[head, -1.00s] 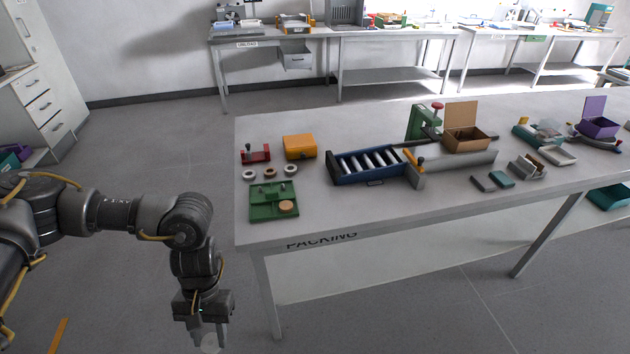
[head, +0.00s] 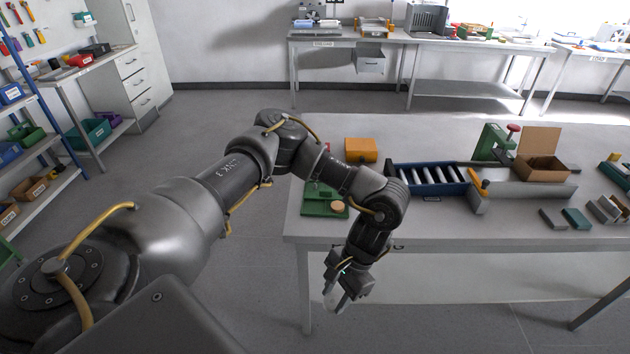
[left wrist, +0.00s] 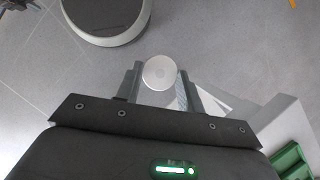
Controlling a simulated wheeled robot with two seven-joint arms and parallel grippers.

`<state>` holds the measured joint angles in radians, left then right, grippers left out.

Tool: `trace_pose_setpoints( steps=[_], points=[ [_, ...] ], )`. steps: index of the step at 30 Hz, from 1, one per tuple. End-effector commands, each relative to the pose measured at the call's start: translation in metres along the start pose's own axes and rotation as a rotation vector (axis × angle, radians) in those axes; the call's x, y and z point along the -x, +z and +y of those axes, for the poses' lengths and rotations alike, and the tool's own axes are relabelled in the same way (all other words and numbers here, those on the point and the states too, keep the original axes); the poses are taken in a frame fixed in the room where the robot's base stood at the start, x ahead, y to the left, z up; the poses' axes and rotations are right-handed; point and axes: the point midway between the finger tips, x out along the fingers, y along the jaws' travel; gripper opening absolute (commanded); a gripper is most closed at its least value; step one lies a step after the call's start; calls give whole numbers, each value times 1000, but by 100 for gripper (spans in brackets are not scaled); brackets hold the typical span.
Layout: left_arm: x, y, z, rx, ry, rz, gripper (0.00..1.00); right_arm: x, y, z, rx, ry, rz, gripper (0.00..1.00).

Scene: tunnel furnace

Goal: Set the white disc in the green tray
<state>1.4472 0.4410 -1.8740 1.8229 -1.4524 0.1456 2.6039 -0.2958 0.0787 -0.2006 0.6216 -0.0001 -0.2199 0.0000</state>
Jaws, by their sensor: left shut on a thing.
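The white disc (left wrist: 160,73) is between the two fingers of my left gripper (left wrist: 161,85) in the left wrist view. The gripper is shut on it. In the head view my left gripper (head: 336,302) hangs in front of the table's near edge, lower than the tabletop. The disc is hard to make out there. The green tray (head: 322,201) lies on the table near its left front corner, partly hidden by my left arm. A round tan piece (head: 338,207) lies in its right front part. A corner of green shows in the left wrist view (left wrist: 290,160). My right gripper is not in view.
Behind the tray is an orange box (head: 361,149). To its right stand a blue roller rack (head: 432,179), a green press (head: 492,143) and an open cardboard box (head: 541,168). The tabletop's front strip (head: 450,232) is clear.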

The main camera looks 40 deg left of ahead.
Motion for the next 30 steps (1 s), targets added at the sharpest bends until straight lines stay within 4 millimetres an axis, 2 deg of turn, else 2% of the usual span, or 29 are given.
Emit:
trace_pose_setpoints(
  steps=[1,5,8,13,21,27,30],
  points=[
    [11,-11,-6,-88,-50,7,15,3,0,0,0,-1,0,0],
    [29,-36,-25,-373,-172,6,15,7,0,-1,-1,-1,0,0],
    [45,-53,-47,-628,-277,4,15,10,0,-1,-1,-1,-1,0],
    [69,-74,-97,-1080,-459,3,15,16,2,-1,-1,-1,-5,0],
    [98,-81,-179,-1648,-689,6,15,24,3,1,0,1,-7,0],
    [110,-74,-232,-1950,-810,3,15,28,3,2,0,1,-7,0],
    [115,-70,-251,-2060,-854,1,15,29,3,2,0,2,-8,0]
  ],
)
